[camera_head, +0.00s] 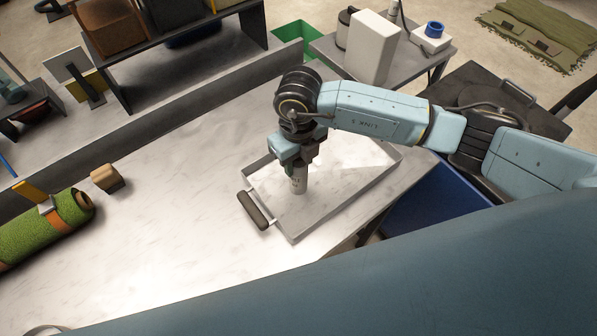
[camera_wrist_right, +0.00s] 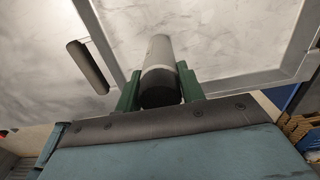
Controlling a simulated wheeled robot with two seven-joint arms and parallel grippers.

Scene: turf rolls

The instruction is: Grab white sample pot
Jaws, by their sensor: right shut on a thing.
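The white sample pot (camera_head: 299,184) is a small pale cylinder within the outline of the shallow tray (camera_head: 292,238) on the table. My right gripper (camera_head: 298,163) comes down from above and is shut on the upper part of the pot. In the right wrist view the pot (camera_wrist_right: 158,55) sits between the two green fingers (camera_wrist_right: 160,92), its dark end towards the camera. I cannot tell whether its base touches the tray floor. My left gripper does not show in either view.
The tray has a dark handle (camera_head: 253,210) on its left side.

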